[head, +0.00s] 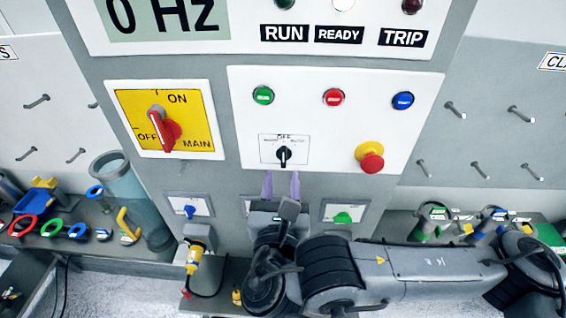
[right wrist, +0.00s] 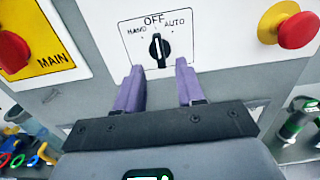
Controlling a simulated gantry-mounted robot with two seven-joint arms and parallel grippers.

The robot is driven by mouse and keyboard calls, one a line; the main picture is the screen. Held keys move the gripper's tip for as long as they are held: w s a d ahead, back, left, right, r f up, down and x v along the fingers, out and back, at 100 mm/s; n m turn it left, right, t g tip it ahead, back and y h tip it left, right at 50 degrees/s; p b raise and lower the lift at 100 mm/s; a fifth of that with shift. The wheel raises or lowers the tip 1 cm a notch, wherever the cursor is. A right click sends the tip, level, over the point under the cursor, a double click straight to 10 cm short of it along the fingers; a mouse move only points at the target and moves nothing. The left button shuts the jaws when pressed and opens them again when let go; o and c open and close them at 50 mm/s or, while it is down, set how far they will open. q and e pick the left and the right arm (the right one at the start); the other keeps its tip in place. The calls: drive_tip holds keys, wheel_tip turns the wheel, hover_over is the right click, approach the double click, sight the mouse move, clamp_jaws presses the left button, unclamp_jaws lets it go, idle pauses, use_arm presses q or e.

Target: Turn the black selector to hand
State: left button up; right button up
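The black selector (head: 284,154) sits on a small white plate on the grey cabinet's white panel. In the right wrist view the selector (right wrist: 159,49) stands upright, with its white mark at OFF; HAND is printed at its left and AUTO at its right. My right gripper (head: 281,184) is open, its two purple fingers apart and nothing between them. In the head view it is just below the selector. In the right wrist view the fingers (right wrist: 159,84) reach toward the plate, one to each side below the knob, and do not appear to touch it. My left gripper is not in view.
The red main switch (head: 163,130) on its yellow plate is left of the selector. A red and yellow emergency button (head: 370,159) is at the right. Green (head: 263,96), red (head: 333,97) and blue (head: 402,100) buttons sit above. Sockets are below, near my right arm.

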sight(284, 162)
drive_tip(key=shift+w+d, duration=0.15)
drive_tip(key=shift+w, duration=2.2)
clamp_jaws()
